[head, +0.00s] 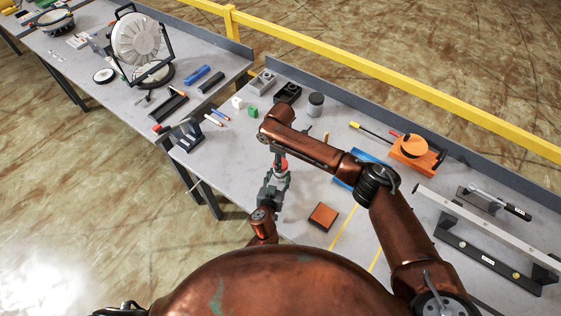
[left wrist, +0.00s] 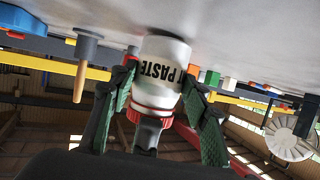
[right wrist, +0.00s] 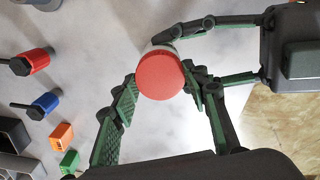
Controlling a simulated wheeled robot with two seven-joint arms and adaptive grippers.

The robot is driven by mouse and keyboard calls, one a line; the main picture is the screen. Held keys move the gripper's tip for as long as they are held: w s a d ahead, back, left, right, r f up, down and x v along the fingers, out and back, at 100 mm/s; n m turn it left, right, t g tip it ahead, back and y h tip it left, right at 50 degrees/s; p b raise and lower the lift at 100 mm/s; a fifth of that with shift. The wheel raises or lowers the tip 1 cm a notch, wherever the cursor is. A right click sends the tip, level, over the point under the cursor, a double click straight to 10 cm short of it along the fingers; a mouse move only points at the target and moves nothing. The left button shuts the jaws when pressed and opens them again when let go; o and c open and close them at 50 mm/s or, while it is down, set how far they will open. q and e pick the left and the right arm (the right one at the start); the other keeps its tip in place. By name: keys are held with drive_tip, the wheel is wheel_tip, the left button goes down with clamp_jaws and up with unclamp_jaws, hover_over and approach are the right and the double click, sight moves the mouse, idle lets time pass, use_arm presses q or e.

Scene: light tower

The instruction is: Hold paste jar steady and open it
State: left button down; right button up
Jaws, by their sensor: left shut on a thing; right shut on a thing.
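The paste jar stands upright on the grey table (head: 300,215). Its white body, lettered "PASTE", shows in the left wrist view (left wrist: 165,68), which is upside down. Its round red lid (right wrist: 160,75) shows from above in the right wrist view and as a small red patch in the head view (head: 283,163). My left gripper (head: 279,175) is shut on the jar body from the side, with a green-padded finger on either side. My right gripper (right wrist: 164,85) is above the jar, shut on the lid, fingertips at opposite edges. In the head view my right arm partly hides the jar.
A grey canister (head: 316,104) and a small green block (head: 253,112) stand behind. Bare table surrounds the jar.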

use_arm(q)
drive_tip(key=shift+r, duration=0.1)
use_arm(e)
drive_tip(key=shift+r, duration=0.9)
drive_tip(key=shift+r, duration=2)
use_arm(q)
drive_tip(key=c, duration=1.4)
unclamp_jaws()
drive_tip(key=o, duration=0.4)
drive_tip(key=shift+s, duration=0.1)
